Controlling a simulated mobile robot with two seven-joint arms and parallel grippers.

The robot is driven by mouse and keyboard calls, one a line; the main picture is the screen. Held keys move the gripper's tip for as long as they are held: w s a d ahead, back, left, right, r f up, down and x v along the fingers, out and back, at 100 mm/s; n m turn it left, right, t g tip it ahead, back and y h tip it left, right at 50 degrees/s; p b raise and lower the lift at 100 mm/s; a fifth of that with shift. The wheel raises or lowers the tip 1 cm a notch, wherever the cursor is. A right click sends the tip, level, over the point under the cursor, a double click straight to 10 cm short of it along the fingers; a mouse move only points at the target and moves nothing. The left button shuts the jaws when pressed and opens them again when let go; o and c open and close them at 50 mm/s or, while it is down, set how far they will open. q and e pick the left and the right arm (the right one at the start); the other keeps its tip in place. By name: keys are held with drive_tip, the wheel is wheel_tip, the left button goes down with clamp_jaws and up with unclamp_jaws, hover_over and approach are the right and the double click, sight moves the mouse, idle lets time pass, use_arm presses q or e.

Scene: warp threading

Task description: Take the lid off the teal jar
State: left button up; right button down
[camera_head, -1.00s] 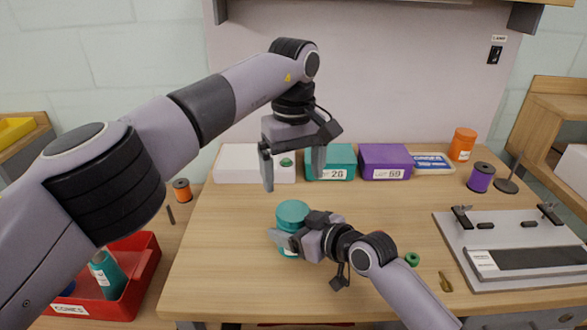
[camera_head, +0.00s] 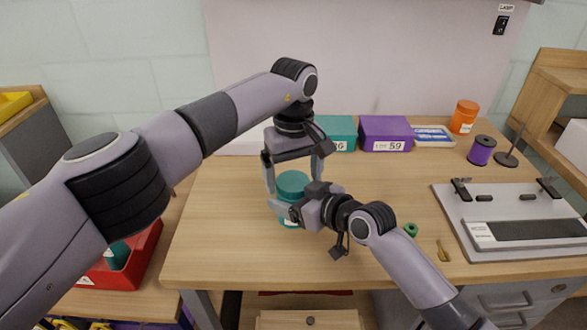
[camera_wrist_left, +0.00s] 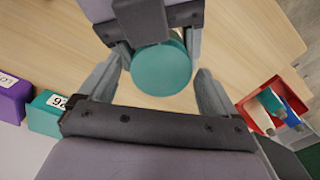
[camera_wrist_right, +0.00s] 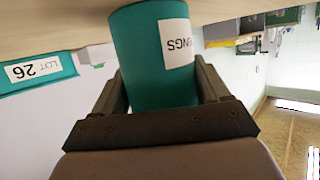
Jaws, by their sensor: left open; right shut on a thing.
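The teal jar stands upright on the table, and its round teal lid (camera_head: 292,184) is on top. The jar's body (camera_wrist_right: 153,58), with a white label, shows in the right wrist view. My right gripper (camera_head: 287,212) is shut on the jar's body from the side. My left gripper (camera_head: 297,178) points down above the jar, open, with its fingers on either side of the lid and slightly above it. In the left wrist view the lid (camera_wrist_left: 162,68) lies between the open fingertips, apart from them.
Behind the jar are a teal box (camera_head: 338,132), a purple box (camera_head: 386,133) and a blue-and-white box (camera_head: 433,137). To the right are an orange jar (camera_head: 464,117), a purple spool (camera_head: 482,150) and a grey board (camera_head: 515,225). A red bin (camera_head: 132,262) is at lower left.

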use_arm(q)
drive_tip(key=c, duration=1.1)
drive_tip(key=n, duration=1.3)
drive_tip(key=shift+r+n, duration=0.1)
drive_tip(key=shift+n, duration=0.2)
drive_tip(key=o, duration=1.2)
drive_tip(key=shift+d, duration=0.1)
drive_tip(key=shift+s, duration=0.15)
